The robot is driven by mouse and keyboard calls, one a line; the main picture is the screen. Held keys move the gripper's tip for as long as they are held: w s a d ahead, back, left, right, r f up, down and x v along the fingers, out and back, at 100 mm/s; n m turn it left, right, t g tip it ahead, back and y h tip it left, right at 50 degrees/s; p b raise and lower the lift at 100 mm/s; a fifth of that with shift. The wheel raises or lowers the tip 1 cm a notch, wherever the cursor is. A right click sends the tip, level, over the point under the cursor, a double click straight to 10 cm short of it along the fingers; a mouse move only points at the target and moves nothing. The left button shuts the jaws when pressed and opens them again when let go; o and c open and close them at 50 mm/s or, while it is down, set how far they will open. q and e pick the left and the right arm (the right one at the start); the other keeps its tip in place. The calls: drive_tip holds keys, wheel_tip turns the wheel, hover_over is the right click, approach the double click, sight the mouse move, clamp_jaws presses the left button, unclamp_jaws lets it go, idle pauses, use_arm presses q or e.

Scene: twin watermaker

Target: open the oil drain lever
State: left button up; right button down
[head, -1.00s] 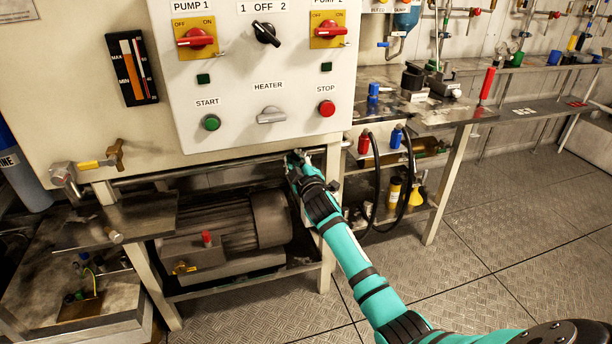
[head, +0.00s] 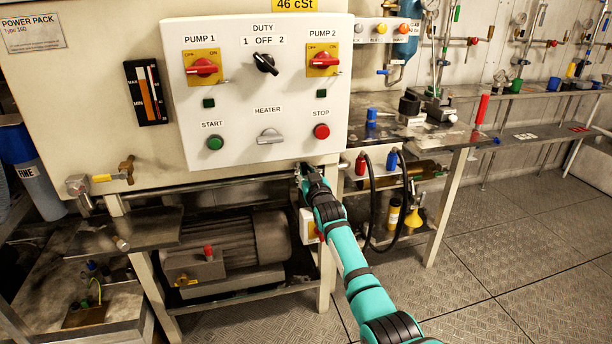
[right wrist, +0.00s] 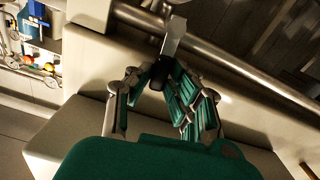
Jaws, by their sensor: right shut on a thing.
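In the right wrist view, a flat metal lever (right wrist: 174,38) with a dark end (right wrist: 158,76) comes off a metal pipe. I take it to be the oil drain lever. My right gripper (right wrist: 164,82) is shut on its dark end, with the green-padded fingers on both sides. In the head view my right gripper (head: 308,172) is under the lower right part of the white control panel, at the bench frame. The lever is too small and covered to make out there. My left gripper is not in view.
The control panel (head: 240,150) hangs just above the gripper. A motor unit (head: 235,245) sits below left. A bench leg (head: 326,270) and a small yellow-and-white box (head: 308,224) are close to my arm. Black hoses (head: 372,215) hang to the right. The floor (head: 500,240) is clear.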

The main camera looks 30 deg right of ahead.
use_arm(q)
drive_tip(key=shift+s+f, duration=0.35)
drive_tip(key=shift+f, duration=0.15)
use_arm(e)
drive_tip(key=shift+d+f+m, duration=0.1)
drive_tip(key=shift+d+m, duration=0.1)
drive_tip(key=shift+m, duration=0.3)
drive_tip(key=c, duration=1.2)
unclamp_jaws()
drive_tip(key=shift+c, duration=0.2)
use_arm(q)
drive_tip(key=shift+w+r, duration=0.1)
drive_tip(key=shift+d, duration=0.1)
use_arm(e)
drive_tip(key=shift+s+a, duration=0.1)
drive_tip(key=shift+s, duration=0.4)
drive_tip(key=v, duration=1.1)
